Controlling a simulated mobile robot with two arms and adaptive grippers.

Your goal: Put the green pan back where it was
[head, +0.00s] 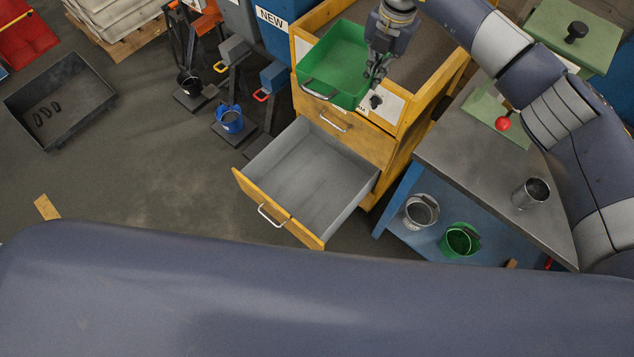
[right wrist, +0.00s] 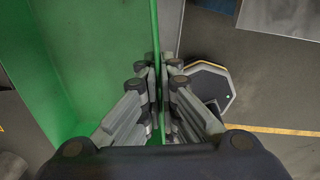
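The green pan (head: 343,52), an open box with a metal handle on its front, appears over the left part of the yellow cabinet's top (head: 412,113) in the head view. I cannot tell whether it touches the cabinet. My right gripper (head: 376,74) is at the pan's right wall. In the right wrist view, the fingers (right wrist: 158,78) lie on both sides of the thin green wall (right wrist: 154,30) and close on it. The pan's inside (right wrist: 95,55) looks empty. My left gripper is not in view.
The cabinet's lower drawer (head: 312,178) is pulled out and empty. A grey-topped table (head: 470,150) with a metal cup (head: 531,192) stands at right, with buckets on its lower shelf. A black tray (head: 60,105) lies on the floor at left.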

